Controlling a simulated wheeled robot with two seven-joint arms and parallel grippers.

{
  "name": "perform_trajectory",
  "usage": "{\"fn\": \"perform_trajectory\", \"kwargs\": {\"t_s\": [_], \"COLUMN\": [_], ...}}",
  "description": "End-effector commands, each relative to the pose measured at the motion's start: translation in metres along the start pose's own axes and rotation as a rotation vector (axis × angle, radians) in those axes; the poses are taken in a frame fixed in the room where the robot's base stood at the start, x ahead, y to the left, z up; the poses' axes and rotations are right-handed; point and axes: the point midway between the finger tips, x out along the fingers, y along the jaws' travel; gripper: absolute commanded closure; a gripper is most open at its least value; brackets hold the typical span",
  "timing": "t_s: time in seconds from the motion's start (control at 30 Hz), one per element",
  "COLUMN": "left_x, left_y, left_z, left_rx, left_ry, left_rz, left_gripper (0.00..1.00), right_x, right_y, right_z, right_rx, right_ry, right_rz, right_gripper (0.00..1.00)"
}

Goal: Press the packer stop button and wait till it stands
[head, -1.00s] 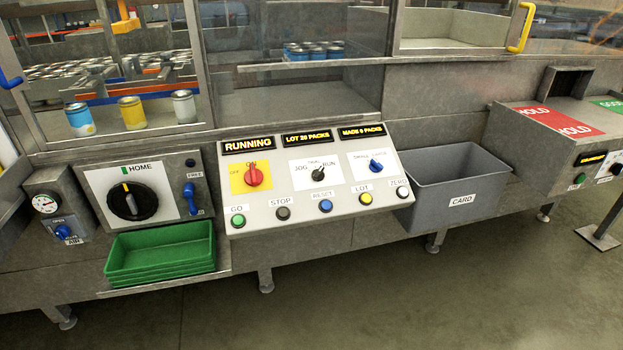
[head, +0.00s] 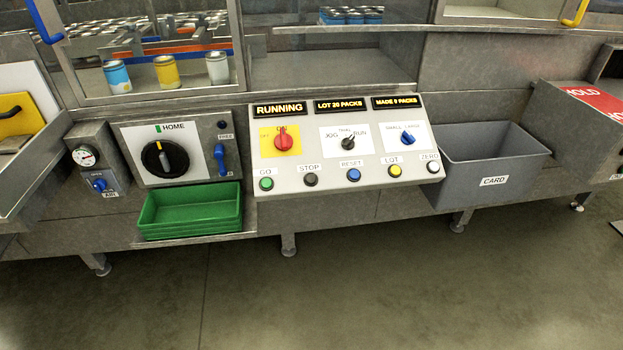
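The packer control panel (head: 297,184) is in the middle of the head view. Its stop button (head: 311,180) is dark grey, under the label STOP, between the green GO button (head: 266,184) and the blue RESET button (head: 354,175). The left display (head: 279,109) reads RUNNING. The other displays read LOT 20 PACKS (head: 339,105) and what looks like MADE 9 PACKS (head: 396,102). A red switch (head: 283,140) sits on a yellow plate. Neither of my grippers is in view.
Green trays (head: 190,229) sit on a shelf left of the panel, below the HOME dial (head: 165,159). A grey CARD bin (head: 485,199) stands to the right. Cans (head: 166,72) stand behind the window. The floor (head: 330,290) in front is clear.

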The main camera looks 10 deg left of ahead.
Motion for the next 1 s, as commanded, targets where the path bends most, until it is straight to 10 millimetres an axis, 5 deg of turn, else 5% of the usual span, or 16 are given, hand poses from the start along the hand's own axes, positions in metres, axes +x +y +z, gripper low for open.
{"fn": "perform_trajectory", "kwargs": {"t_s": [0.27,1.0], "left_x": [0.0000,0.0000], "left_y": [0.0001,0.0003], "left_z": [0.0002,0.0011], "left_rx": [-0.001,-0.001], "left_ry": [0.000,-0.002], "left_rz": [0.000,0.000], "left_gripper": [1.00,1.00], "right_x": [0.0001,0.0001], "right_y": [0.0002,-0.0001], "right_z": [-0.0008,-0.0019], "right_rx": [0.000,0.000], "right_ry": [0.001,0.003], "right_rz": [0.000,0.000], "right_gripper": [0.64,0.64]}}
